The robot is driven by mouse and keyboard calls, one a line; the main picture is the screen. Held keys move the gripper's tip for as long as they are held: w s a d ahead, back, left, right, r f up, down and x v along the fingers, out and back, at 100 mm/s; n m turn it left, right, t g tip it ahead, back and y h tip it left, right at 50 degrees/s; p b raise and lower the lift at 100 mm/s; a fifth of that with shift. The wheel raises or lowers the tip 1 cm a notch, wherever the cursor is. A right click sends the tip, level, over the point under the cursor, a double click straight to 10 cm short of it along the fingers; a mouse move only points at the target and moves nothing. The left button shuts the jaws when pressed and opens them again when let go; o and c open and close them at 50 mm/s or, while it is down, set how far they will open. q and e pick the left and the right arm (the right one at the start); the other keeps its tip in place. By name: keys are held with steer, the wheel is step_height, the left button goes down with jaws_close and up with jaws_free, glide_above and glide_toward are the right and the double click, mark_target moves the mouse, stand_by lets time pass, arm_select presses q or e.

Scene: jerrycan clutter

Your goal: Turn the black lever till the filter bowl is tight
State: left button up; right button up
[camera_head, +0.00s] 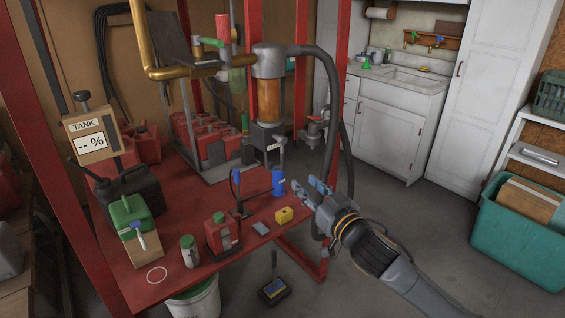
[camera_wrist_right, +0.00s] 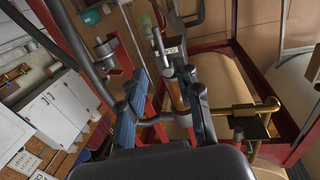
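An amber filter bowl (camera_head: 269,100) hangs upright under a grey cap (camera_head: 268,58), with a thick dark hose running from the cap. I cannot pick out the black lever for certain. My left gripper is not in view.
A red post (camera_head: 336,110) and the dark hose (camera_head: 331,110) stand near the bowl.

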mark_target(283, 162)
steer(key=x, duration=1.3)
steer(key=shift+w+f+p, duration=0.1)
steer(key=shift+w+p, duration=0.05)
steer(key=shift+p, duration=0.15)
jaws_close()
